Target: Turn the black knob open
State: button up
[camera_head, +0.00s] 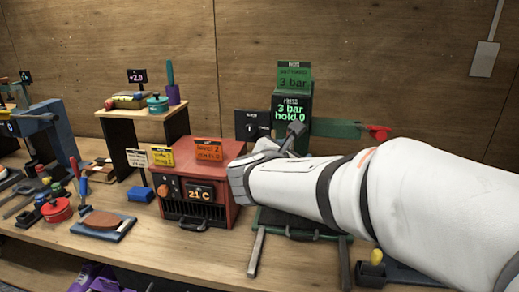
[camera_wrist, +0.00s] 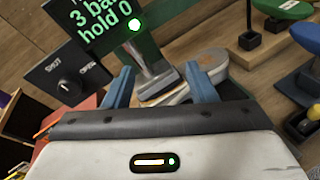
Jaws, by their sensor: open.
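The black knob (camera_head: 250,127) sits on a dark panel (camera_head: 241,115) behind the red heater box. In the wrist view the knob (camera_wrist: 68,86) is at the left, on the panel marked SHUT and OPEN. Its pale pointer line is too small to read surely. My gripper (camera_wrist: 160,84) is open with two blue-grey fingers apart. The knob lies outside the fingers, to their left, and is not touched. In the head view my arm comes from the right and its wrist hides most of the gripper.
A green-black press (camera_head: 291,103) reads "3 bar hold 0"; its column (camera_wrist: 150,62) shows between my fingers, with a grey-white rounded piece (camera_wrist: 208,66) beside it. The red heater box (camera_head: 225,160) reads 21 C. A green bar with a red handle (camera_head: 378,132) extends right.

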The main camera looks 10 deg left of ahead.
aim_at(250, 131)
jog(key=a+n+t+y+b, duration=0.2)
jog(key=a+n+t+y, duration=0.15)
jog(key=a+n, duration=0.6)
jog(key=w+a, duration=0.1)
jog(key=w, duration=0.1)
jog(key=w+m, duration=0.1)
jog(key=w, duration=0.2)
jog(key=w+a+m+p, duration=0.1)
jog(key=w, duration=0.2)
jog(key=shift+a+r+y, duration=0.25)
jog(key=shift+a+r, duration=0.05)
jog(key=shift+c, duration=0.2)
jog(key=c, duration=0.9)
